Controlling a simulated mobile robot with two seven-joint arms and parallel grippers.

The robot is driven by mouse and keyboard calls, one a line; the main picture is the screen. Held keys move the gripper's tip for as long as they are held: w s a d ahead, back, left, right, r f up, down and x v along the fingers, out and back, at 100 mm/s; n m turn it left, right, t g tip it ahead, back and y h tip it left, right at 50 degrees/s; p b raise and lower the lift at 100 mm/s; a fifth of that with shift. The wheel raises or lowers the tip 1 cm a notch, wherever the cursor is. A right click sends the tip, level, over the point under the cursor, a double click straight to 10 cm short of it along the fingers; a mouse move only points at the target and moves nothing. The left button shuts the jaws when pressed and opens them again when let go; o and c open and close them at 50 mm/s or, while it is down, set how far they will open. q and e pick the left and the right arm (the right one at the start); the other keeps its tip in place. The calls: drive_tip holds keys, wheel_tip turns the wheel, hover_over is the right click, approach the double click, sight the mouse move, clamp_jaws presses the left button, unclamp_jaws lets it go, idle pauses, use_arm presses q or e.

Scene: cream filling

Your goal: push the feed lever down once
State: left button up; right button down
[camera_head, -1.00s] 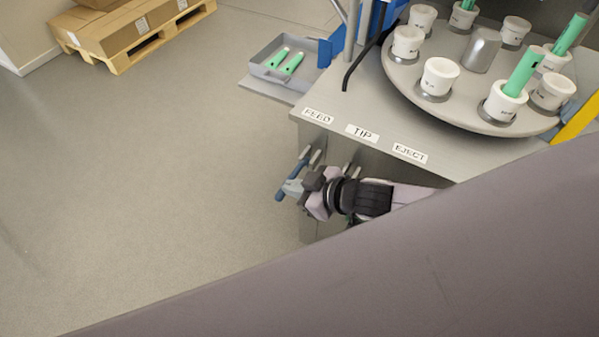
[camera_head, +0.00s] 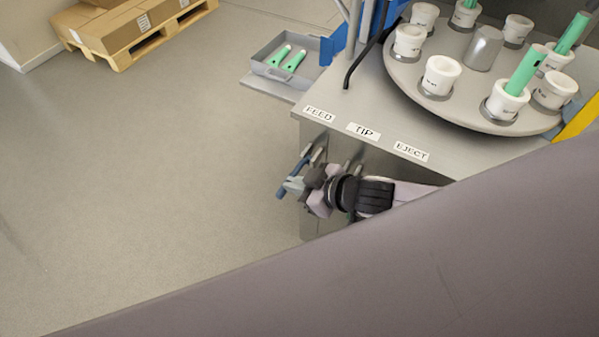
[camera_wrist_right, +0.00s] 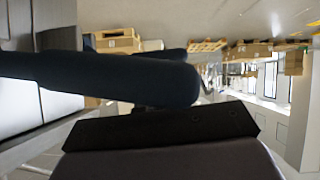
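The white FEED label (camera_head: 319,115) is at the left end of the machine's front edge. Below it, the feed lever with its dark blue handle (camera_head: 282,191) sticks out from the machine's front. My right gripper (camera_head: 297,186) is right at this handle, seemingly against it; the exact contact is hidden. In the right wrist view a dark blue bar, apparently the lever handle (camera_wrist_right: 100,78), crosses just in front of the dark gripper part (camera_wrist_right: 165,127). Whether the fingers are apart or closed is not clear. My left gripper is not seen.
The TIP (camera_head: 363,131) and EJECT (camera_head: 411,152) labels sit farther right, with their levers mostly hidden by my arm. A turntable (camera_head: 440,106) with white cups is on top. A grey tray (camera_head: 262,66) holds green tools.

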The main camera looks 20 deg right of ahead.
use_arm(q)
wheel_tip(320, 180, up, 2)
drive_tip(key=shift+p, duration=0.95)
use_arm(e)
drive_tip(key=shift+w+a+r, duration=0.1)
drive_tip(key=shift+w+r, duration=0.1)
drive_tip(key=shift+r, duration=0.85)
